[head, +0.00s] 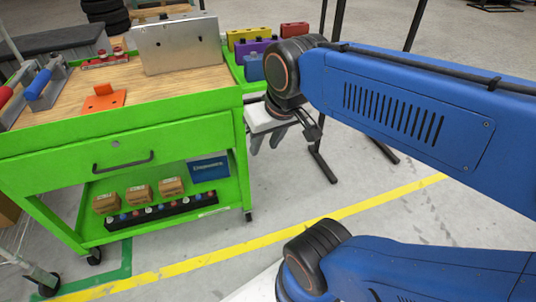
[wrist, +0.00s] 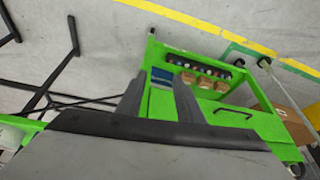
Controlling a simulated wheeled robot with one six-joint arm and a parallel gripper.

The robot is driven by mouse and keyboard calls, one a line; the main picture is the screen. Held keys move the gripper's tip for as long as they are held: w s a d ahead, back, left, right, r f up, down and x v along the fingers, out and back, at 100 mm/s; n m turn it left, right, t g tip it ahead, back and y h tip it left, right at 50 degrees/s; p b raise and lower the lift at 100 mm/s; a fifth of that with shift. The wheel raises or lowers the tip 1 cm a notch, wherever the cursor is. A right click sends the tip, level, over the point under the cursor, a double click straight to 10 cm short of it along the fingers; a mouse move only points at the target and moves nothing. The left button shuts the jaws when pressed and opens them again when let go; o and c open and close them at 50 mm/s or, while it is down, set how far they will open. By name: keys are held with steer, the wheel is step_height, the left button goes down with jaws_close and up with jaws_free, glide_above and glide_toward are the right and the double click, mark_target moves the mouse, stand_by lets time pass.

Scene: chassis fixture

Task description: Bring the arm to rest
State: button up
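My blue arm (head: 410,100) reaches in from the right in the head view, bent at a dark wrist joint. My gripper (head: 267,143) points down beside the right end of a green cart (head: 120,137), over the floor. In the wrist view its two dark fingers (wrist: 158,88) stand apart, with the cart showing between them. The gripper is open and I see nothing held. The grey housing behind the fingers fills the lower part of the wrist view.
The cart's wooden top holds a metal plate (head: 178,44), an orange bracket (head: 103,98) and blue- and red-handled tools. Its lower shelf holds small cardboard boxes (head: 139,194) and a blue box (head: 208,168). Black stand legs (head: 322,165) are close right of the gripper. Floor beyond is open.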

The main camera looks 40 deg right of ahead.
steer(key=s+f, duration=0.1)
steer(key=f+n, duration=0.1)
steer(key=shift+s+a+f, duration=0.2)
steer(key=shift+s+f, duration=0.15)
stand_by(1.1)
steer(key=w+d+r+m+g, duration=0.2)
steer(key=w+d+r+m, duration=0.3)
steer(key=w+r+m, duration=0.45)
steer(key=w+d+r+m+g, duration=0.1)
steer(key=w+d+r+m, duration=0.45)
steer(key=w+r, duration=0.6)
steer(key=w+d+r+m+g, duration=0.1)
steer(key=w+d+r+m, duration=0.1)
steer(key=w+d+m, duration=0.55)
steer(key=shift+n, duration=0.75)
steer(key=shift+w+a+f, duration=0.3)
steer(key=shift+a+f, duration=0.05)
steer(key=shift+f, duration=0.7)
steer(key=shift+w+a+f, duration=0.25)
steer(key=shift+a+f, duration=0.15)
steer(key=shift+f, duration=0.6)
steer(key=shift+w+a+f, duration=0.3)
steer(key=shift+a+f, duration=0.05)
steer(key=shift+f, duration=0.7)
steer(key=shift+f, duration=0.2)
steer(key=shift+f, duration=0.7)
